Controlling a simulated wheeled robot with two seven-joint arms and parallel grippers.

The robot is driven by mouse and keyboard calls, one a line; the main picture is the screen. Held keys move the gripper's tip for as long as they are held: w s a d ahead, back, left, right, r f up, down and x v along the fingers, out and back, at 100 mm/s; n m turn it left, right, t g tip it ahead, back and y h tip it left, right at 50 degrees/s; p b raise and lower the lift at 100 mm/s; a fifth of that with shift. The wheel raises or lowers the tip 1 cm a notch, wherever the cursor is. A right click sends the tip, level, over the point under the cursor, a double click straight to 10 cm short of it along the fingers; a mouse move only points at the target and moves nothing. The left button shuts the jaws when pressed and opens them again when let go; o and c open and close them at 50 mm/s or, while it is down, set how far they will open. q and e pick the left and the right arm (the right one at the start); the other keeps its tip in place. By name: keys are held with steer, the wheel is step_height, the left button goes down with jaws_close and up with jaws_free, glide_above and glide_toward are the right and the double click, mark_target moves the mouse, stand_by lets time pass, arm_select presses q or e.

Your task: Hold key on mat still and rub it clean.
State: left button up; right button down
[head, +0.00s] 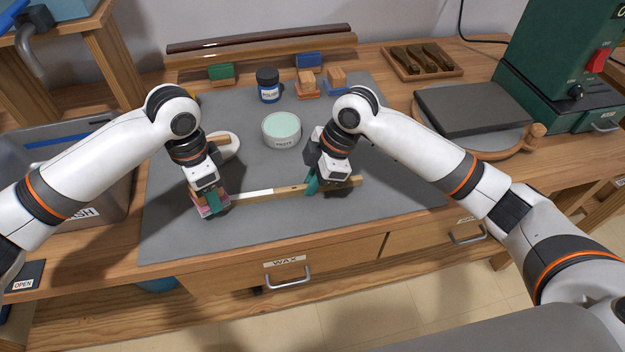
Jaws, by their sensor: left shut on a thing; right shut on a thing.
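The key (285,190), a long thin wooden bar with a white stretch on top, lies across the front of the grey mat (370,215). My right gripper (313,187), with teal fingers, is shut on the wooden part of the key, right of the white stretch. My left gripper (213,204) is at the key's left end, shut on a small pink and pale pad (198,204). The pad is partly hidden by the fingers, and I cannot tell whether it touches the key.
A round tub with a mint-green top (281,128), a blue jar (268,85) and several coloured blocks (308,84) stand behind. A white oval dish (224,147) is beside my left wrist. A grey bin (100,200) is at left. The mat's front right is clear.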

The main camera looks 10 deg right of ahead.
arm_select(q)
steer(key=shift+s+d+f, duration=0.1)
steer(key=shift+d+f, duration=0.05)
steer(key=shift+d, duration=1.45)
steer(key=shift+a, duration=2.55)
steer(key=shift+d, duration=0.15)
steer(key=shift+d, duration=1.25)
steer(key=shift+d, duration=1.2)
steer(key=shift+r, duration=0.2)
steer(key=shift+a, duration=0.1)
